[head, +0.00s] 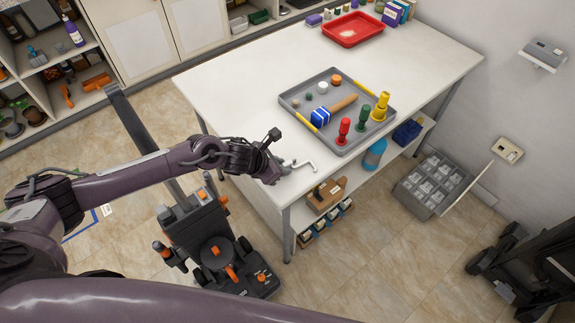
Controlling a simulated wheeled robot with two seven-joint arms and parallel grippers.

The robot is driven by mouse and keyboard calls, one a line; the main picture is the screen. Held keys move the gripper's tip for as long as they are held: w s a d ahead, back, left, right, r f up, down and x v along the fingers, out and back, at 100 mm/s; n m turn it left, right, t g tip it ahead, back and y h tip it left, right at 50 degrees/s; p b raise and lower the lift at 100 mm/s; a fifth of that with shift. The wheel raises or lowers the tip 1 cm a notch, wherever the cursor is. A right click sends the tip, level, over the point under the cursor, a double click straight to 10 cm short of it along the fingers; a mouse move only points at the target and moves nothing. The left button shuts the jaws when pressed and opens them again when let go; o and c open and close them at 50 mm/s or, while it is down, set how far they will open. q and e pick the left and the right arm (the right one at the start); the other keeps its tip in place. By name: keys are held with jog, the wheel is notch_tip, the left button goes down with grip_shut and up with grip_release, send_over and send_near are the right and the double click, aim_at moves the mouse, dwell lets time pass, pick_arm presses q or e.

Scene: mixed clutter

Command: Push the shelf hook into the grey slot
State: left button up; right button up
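My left gripper (279,172) is over the near left part of the white table, with its arm coming in from the left. It appears shut on the shelf hook (302,164), a thin pale bent rod that sticks out to the right from the fingertips. The hook's end at the fingers is hidden. The hook is apart from any wall fitting. A grey piece on a white plate (543,53) is on the right wall; I cannot tell whether it is the grey slot. My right gripper is out of view.
A grey tray (345,146) with screwdrivers, a mallet and small parts lies on the white table (235,82). A red tray (353,29) is at the back. A beige wall plate (507,150) hangs above a grey compartment crate (413,205). A black wheeled machine (215,240) stands at the near left.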

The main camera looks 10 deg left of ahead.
pick_arm(q)
grip_shut()
jog(key=shift+r, duration=0.4)
jog(key=shift+r, duration=0.15)
dwell(0.5)
jog(key=shift+r+p, duration=1.65)
jog(key=shift+r, duration=0.75)
